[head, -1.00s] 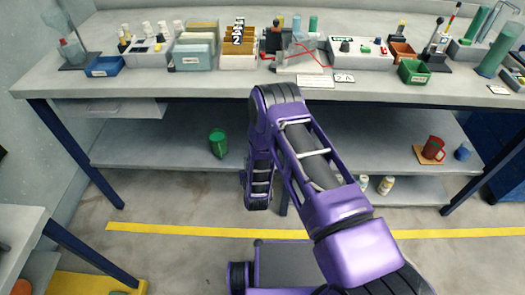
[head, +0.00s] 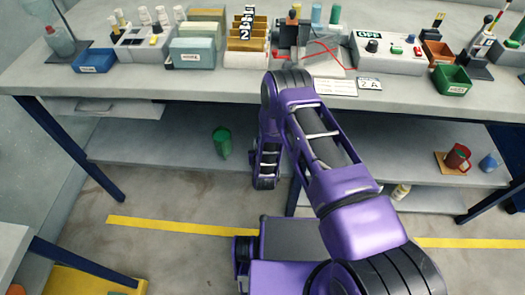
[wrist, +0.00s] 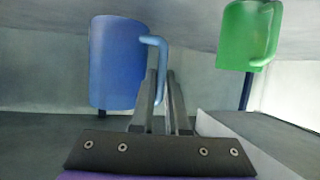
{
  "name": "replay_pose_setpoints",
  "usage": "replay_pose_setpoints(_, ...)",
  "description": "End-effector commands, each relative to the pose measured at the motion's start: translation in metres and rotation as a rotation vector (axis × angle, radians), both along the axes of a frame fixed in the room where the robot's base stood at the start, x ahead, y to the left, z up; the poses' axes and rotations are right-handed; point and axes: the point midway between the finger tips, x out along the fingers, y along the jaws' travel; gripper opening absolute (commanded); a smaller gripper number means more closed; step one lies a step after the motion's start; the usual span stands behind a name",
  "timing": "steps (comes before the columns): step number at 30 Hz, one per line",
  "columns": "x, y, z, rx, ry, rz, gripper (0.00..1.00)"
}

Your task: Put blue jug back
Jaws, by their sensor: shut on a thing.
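A blue jug (wrist: 118,62) fills the left of the wrist view, with its handle toward my gripper. My gripper (wrist: 161,80) is shut on the handle, which runs down between its two fingers. In the head view my purple arm reaches under the bench top, and it hides my gripper and the held jug. A green jug (wrist: 246,35) shows at the upper right of the wrist view, apart from the fingers. In the head view a green jug (head: 221,143) stands on the lower shelf, left of my arm.
The lower shelf (head: 150,145) is bare around the green jug. At its right are a red jug (head: 457,158) on a brown mat and a small blue item (head: 489,162). The bench top (head: 200,85) above carries bins, bottles and a control box (head: 388,52).

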Motion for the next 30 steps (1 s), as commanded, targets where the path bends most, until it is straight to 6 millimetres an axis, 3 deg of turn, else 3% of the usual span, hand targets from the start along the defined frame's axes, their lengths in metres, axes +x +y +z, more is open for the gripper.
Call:
replay_pose_setpoints(1, 0.0, 0.0, -0.012, 0.0, 0.0, 0.0, 0.0)
replay_pose_setpoints(8, 0.0, 0.0, -0.031, 0.0, -0.001, 0.0, 0.0)
replay_pose_setpoints(15, 0.0, 0.0, -0.063, 0.0, 0.0, 0.0, 0.0)
replay_pose_setpoints(26, 0.0, 0.0, -0.065, 0.0, -0.001, 0.0, 0.0)
replay_pose_setpoints(27, 0.0, 0.0, -0.066, 0.0, -0.001, 0.0, 0.15)
replay_pose_setpoints(30, 0.0, 0.0, -0.066, 0.0, -0.001, 0.0, 0.33)
